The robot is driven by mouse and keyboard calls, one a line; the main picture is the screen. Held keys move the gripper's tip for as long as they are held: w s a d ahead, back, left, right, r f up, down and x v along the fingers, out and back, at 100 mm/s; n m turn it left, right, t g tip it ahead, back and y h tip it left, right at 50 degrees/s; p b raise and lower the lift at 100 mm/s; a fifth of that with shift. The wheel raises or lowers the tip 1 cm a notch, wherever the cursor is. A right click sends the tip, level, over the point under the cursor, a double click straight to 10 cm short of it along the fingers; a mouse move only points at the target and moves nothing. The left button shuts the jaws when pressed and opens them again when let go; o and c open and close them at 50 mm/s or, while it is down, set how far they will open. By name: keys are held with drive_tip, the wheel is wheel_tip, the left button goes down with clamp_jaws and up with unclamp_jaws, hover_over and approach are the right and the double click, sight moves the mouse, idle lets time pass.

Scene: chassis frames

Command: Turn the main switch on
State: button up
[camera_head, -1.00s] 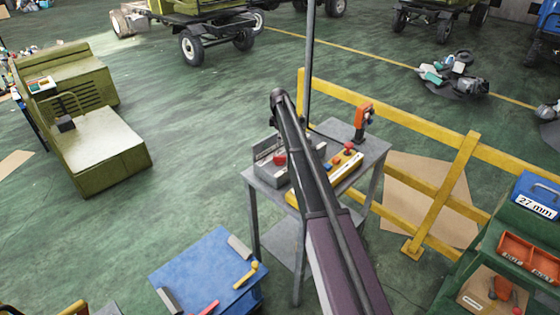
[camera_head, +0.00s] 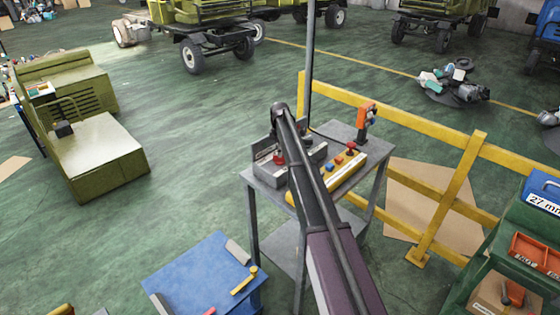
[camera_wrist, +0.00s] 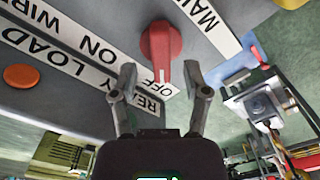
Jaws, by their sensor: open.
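The main switch is a red rotary knob (camera_wrist: 162,50) on a grey panel, with a white label reading "MAIN" beside it. Its handle points down in the wrist view, towards the word "OFF". My gripper (camera_wrist: 160,80) is open, with one finger on each side of the handle's lower end. I cannot tell whether the fingers touch it. In the head view the red knob (camera_head: 279,158) shows on the grey control box (camera_head: 268,177), and my arm hides part of the box and most of the gripper.
The box stands on a grey metal table (camera_head: 376,153) beside a yellow control pendant (camera_head: 350,164) and an orange tool (camera_head: 365,121). A yellow railing (camera_head: 450,190) runs behind the table. An orange button (camera_wrist: 21,76) sits on the panel near the left edge of the wrist view.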

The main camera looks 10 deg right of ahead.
drive_tip(key=shift+f+b, duration=1.1)
drive_tip(key=shift+f, duration=0.3)
clamp_jaws()
